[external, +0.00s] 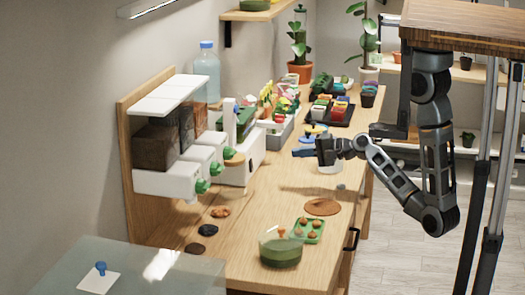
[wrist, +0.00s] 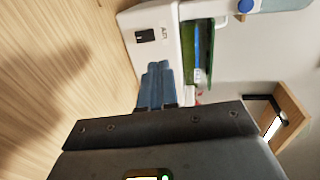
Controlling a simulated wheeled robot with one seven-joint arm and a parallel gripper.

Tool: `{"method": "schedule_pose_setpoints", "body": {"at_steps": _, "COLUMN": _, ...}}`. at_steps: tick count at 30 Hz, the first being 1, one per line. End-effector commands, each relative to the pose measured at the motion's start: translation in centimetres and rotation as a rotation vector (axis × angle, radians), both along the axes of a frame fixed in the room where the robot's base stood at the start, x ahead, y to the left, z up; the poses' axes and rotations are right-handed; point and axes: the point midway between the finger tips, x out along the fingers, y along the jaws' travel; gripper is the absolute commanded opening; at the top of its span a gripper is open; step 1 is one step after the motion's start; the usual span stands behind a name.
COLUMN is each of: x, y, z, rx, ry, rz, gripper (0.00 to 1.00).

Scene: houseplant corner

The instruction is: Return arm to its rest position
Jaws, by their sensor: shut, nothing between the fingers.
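My gripper (external: 296,153) is at the end of my dark arm, which reaches in from the right over the wooden workbench (external: 262,203). Its blue fingers are shut together with nothing between them. They also show in the wrist view (wrist: 157,85), pointing toward a white box-like device with a small dark panel (wrist: 145,36). The gripper is held above the bench surface, apart from it. A white round container (external: 329,165) is partly hidden behind and below the gripper.
White dispensers with green knobs (external: 203,186) line the left wall. A green glass bowl (external: 281,250), a green tray (external: 310,231) and a brown round mat (external: 322,207) lie at the front. Colourful pots (external: 330,108) crowd the back. The middle of the bench is mostly clear.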

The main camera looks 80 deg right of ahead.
Motion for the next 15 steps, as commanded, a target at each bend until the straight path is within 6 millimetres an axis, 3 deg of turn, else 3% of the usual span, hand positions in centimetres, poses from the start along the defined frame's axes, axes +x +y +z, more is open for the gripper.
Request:
{"method": "schedule_pose_setpoints", "body": {"at_steps": 5, "x": -0.7, "y": 0.9, "z": -1.2, "rx": -0.039, "ry": 0.024, "rz": -0.006, "gripper": 0.0}}
{"method": "schedule_pose_setpoints", "body": {"at_steps": 8, "x": -2.3, "y": 2.6, "z": -3.2, "rx": -0.123, "ry": 0.064, "rz": -0.015, "gripper": 0.0}}
{"method": "schedule_pose_setpoints", "body": {"at_steps": 15, "x": -8.7, "y": 7.3, "z": -7.3, "rx": -0.469, "ry": 0.171, "rz": 0.001, "gripper": 0.0}}
